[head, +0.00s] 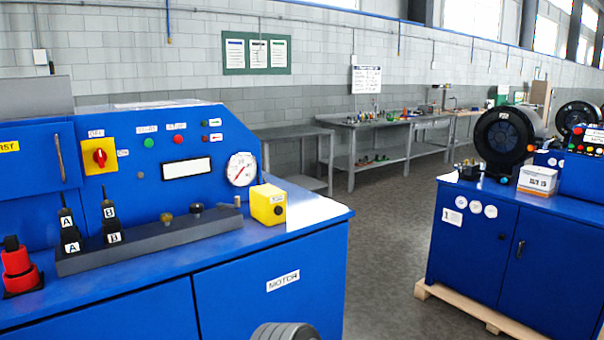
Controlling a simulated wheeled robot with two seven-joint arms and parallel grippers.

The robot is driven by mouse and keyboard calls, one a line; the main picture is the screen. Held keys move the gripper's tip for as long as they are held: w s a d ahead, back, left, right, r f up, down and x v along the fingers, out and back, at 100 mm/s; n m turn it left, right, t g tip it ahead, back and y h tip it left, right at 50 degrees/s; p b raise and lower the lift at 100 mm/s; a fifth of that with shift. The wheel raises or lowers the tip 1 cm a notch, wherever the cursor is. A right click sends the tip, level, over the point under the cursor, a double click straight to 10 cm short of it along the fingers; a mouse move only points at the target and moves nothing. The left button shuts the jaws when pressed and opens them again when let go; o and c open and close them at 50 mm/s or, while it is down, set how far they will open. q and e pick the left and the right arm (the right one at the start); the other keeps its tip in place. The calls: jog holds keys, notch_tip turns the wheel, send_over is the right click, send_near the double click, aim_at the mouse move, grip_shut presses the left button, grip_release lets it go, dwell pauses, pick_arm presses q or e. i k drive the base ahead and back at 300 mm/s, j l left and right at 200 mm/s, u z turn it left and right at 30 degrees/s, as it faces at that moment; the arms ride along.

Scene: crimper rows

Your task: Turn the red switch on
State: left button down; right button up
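The red switch (100,157) is a round red knob on a square yellow plate (88,165), on the sloped front panel of the blue machine at left in the head view. A small label (96,133) above the plate seems to read OFF, and another small label (123,153) sits at its right. The knob's grip looks roughly upright, but it is too small to be sure where it points. Nothing covers the switch. Neither of my grippers shows in this view.
Below the switch, black levers A (69,232) and B (110,222) rise from a grey bar (160,240). A red emergency-type knob (18,270) stands at far left, a yellow box (268,204) at right. A dark grey rounded part shows at the bottom edge. Floor (378,220) is clear.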

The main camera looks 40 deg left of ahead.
aim_at(100, 156)
jog(key=u, duration=2.35)
jog(key=l+z, duration=0.2)
jog(key=z, duration=0.25)
